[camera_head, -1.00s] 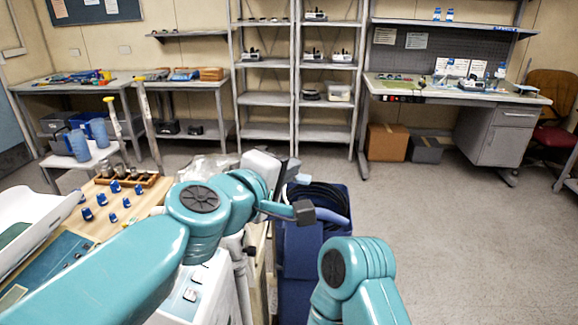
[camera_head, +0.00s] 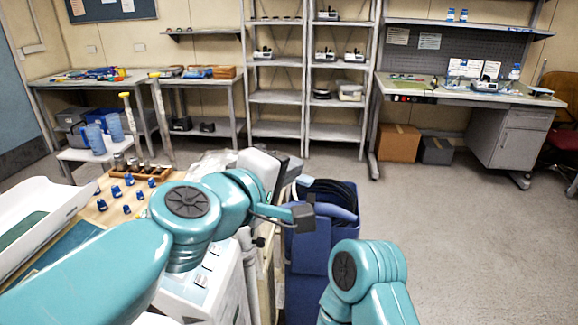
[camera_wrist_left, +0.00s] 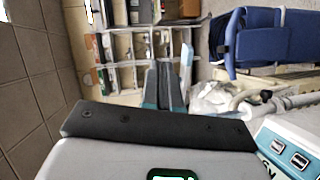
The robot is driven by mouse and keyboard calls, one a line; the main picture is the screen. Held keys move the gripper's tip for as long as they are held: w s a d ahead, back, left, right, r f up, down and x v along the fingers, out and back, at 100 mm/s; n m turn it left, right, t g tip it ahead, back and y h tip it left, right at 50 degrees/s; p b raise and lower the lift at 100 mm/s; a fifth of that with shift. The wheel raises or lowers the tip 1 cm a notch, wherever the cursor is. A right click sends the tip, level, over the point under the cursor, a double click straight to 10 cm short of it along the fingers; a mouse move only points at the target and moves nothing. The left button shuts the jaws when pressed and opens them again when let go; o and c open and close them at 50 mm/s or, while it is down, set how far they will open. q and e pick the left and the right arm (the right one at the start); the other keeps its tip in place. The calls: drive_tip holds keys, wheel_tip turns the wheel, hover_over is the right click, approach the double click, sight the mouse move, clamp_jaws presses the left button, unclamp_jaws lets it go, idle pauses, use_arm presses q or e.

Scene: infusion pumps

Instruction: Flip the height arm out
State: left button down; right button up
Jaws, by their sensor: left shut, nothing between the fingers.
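My left gripper (camera_head: 294,167) is beyond the teal elbow, above the gap between a white cabinet-like device and a blue padded seat. In the left wrist view its two dark fingers (camera_wrist_left: 166,84) are together with nothing between them. A pale upright pole (camera_head: 250,262) with a dark knob stands just below my left wrist; in the left wrist view a pale pole (camera_wrist_left: 284,104) runs to the right of the fingers, apart from them. I cannot pick out the height arm with certainty; my arm hides the area behind it. My right gripper is out of view.
The white device (camera_head: 205,290) and a wooden table (camera_head: 95,212) with blue pieces are at the left. The blue seat (camera_head: 312,255) stands between my arms. A white tray (camera_head: 40,205) is at far left. Floor (camera_head: 450,230) at the right is free.

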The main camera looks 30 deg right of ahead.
use_arm(q)
drive_tip(key=s+a+r, duration=0.1)
drive_tip(key=s, duration=0.7)
drive_tip(key=shift+a+r+p, duration=0.25)
drive_tip(key=shift+a+p, duration=0.05)
drive_tip(key=shift+p, duration=0.15)
drive_tip(key=shift+a, duration=0.1)
